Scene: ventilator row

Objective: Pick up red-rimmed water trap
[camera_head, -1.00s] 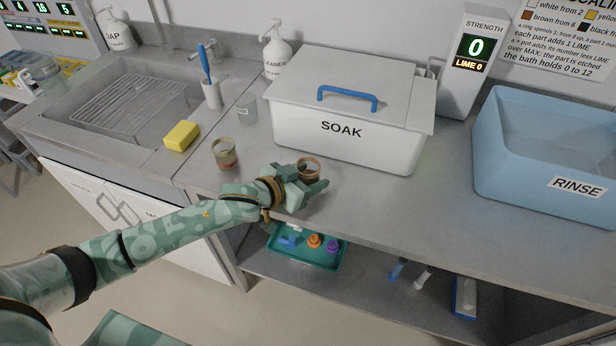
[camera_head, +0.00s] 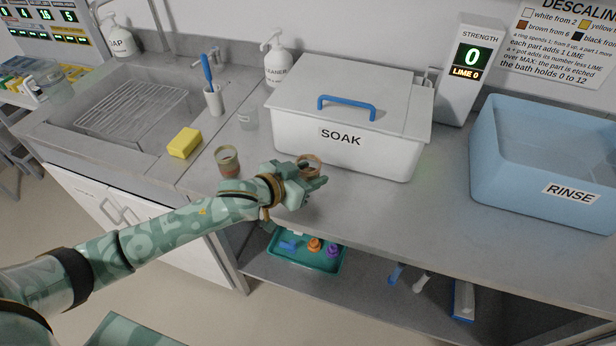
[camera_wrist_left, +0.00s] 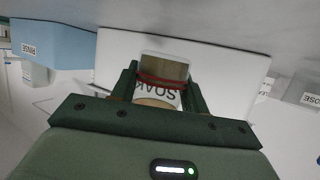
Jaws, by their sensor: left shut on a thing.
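The red-rimmed water trap (camera_wrist_left: 165,68) is a small clear cup with a red band and a brownish tint, held between the two fingers in the left wrist view. In the head view the trap (camera_head: 309,162) shows above my left gripper (camera_head: 312,178), in front of the SOAK bath; the fingers hide its lower part. My left gripper (camera_wrist_left: 155,88) is shut on it. A second, similar cup (camera_head: 227,160) with a brownish-red lower part stands on the counter to the left. My right gripper is not in view.
The white lidded SOAK bath (camera_head: 300,150) stands just behind the gripper. A blue RINSE tub (camera_head: 540,165) is at the right. A teal tray (camera_head: 300,262) lies on the shelf below. Counter right of the gripper is clear.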

